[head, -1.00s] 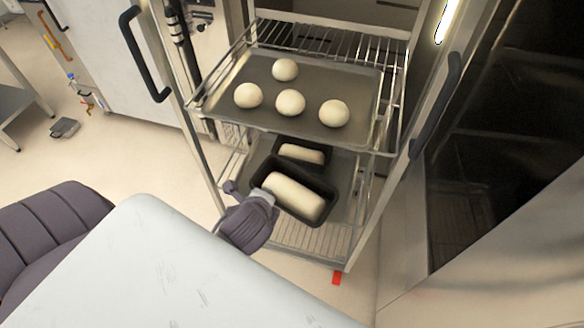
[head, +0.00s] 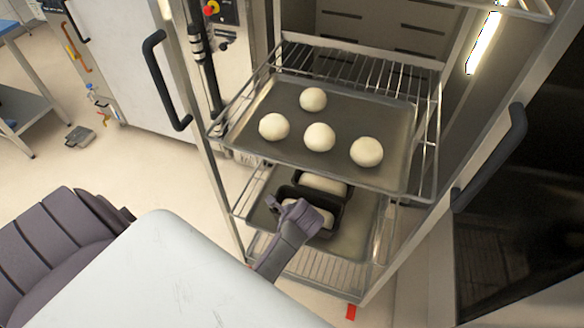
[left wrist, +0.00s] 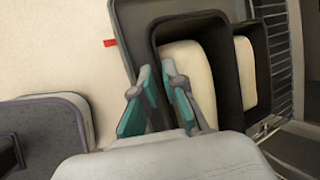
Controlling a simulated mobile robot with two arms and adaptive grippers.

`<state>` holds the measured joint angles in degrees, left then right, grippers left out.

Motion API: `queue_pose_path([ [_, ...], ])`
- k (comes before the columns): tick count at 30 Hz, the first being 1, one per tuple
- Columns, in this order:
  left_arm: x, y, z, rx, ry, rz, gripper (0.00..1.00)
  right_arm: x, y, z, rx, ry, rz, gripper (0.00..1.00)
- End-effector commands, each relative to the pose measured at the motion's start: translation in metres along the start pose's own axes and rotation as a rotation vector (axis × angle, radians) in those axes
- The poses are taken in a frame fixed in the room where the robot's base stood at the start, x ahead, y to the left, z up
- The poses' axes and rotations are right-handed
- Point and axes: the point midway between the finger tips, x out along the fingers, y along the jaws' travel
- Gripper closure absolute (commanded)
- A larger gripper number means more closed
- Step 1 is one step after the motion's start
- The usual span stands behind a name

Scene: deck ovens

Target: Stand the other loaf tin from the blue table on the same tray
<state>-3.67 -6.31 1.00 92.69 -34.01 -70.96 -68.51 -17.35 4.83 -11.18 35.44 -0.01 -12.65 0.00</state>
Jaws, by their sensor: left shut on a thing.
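My left gripper (head: 297,208) is shut on the near wall of a dark loaf tin (left wrist: 158,50) with pale dough in it. In the head view the gripper partly hides this tin and its dough (head: 321,222). The tin is upright at the lower tray (head: 366,232); I cannot tell whether it rests on it. The other loaf tin (head: 346,197), also filled with dough, stands just behind it on that tray. In the left wrist view the two tins lie side by side, and my gripper (left wrist: 158,82) straddles the nearer tin's wall. My right gripper is not in view.
An upper tray (head: 260,105) with several dough balls sits on a wire shelf just above the tins, leaving a narrow gap. Rack posts and dark door handles (head: 168,80) flank the opening. The lower tray's right side is bare.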

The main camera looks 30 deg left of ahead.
Motion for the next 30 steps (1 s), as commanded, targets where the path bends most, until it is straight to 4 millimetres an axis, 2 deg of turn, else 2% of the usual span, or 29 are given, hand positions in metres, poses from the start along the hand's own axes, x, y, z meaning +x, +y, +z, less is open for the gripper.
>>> queue_pose_path([
  [1,0.005,-0.006,-0.006,-0.003,0.0,-0.003,1.0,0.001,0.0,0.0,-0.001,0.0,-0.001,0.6],
  [6,0.014,-0.013,-0.015,-0.003,0.0,-0.003,1.0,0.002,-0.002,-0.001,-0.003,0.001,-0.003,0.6],
  [15,0.044,0.002,-0.027,-0.002,0.001,-0.002,1.0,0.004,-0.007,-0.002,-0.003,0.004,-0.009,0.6],
  [23,0.048,0.005,-0.028,-0.001,0.0,-0.002,1.0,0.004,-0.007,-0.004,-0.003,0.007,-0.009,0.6],
  [24,0.049,0.007,-0.028,0.0,-0.001,0.002,0.87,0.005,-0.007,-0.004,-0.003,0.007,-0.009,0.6],
  [27,0.049,0.006,-0.028,0.0,-0.001,0.002,0.7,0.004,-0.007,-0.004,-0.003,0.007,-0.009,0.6],
  [28,0.049,0.006,-0.028,0.0,-0.001,0.001,0.65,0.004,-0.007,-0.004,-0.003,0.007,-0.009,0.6],
  [30,0.049,0.006,-0.028,0.0,0.0,0.001,0.65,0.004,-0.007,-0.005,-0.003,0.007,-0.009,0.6],
])
